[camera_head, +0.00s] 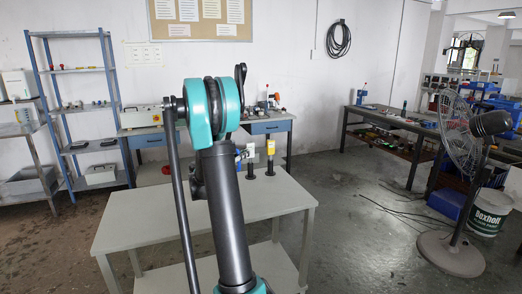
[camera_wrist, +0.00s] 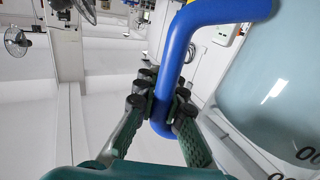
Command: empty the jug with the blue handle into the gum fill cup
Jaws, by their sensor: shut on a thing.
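In the wrist view a jug with a blue handle (camera_wrist: 178,40) fills the right side. Its pale, see-through blue body (camera_wrist: 275,85) carries dark markings near the bottom right and runs out of the picture. My gripper (camera_wrist: 162,100) is shut on the handle, with its green-and-black fingers on both sides of it. In the head view my arm hides the gripper and most or all of the jug. I cannot make out the jug's contents, nor how far it is tilted. I cannot tell the gum fill cup apart in either view.
A pale table (camera_head: 125,235) stands in front of me, its left part bare. A blue-framed shelf (camera_head: 84,107) is at the left, a workbench (camera_head: 400,128) and a fan (camera_head: 458,130) at the right.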

